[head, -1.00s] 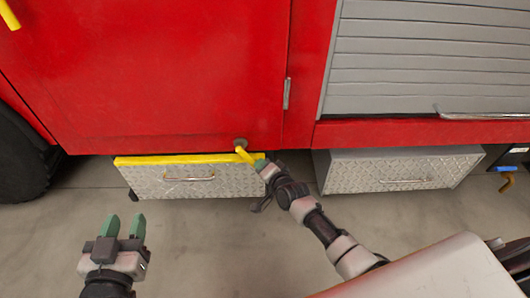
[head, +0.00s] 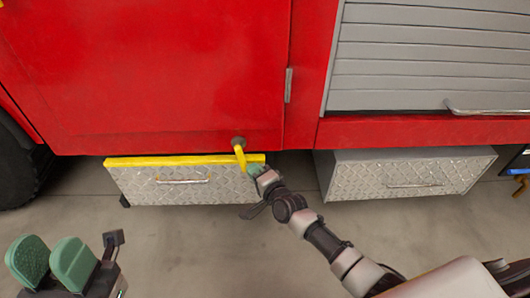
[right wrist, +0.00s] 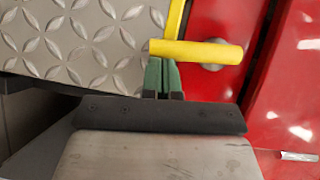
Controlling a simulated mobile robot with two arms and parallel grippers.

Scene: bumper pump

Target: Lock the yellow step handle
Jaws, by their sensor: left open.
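The yellow step handle (head: 240,158) sits on a round grey pivot (head: 238,141) at the bottom edge of the red panel. It points nearly straight down, over the yellow top edge of the metal step box (head: 155,186). My right gripper (head: 252,168) is just right of the handle's lower end. In the right wrist view the green fingers (right wrist: 163,64) are close together, their tips against or just under the yellow handle (right wrist: 196,51); contact is hard to tell. The bar does not appear to lie between them. My left gripper (head: 52,258) is open and empty, low at left.
A second metal box (head: 400,172) hangs to the right under the grey roller shutter (head: 420,55). A dark wheel (head: 15,165) stands at the far left. The grey floor (head: 190,245) between my arms is clear.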

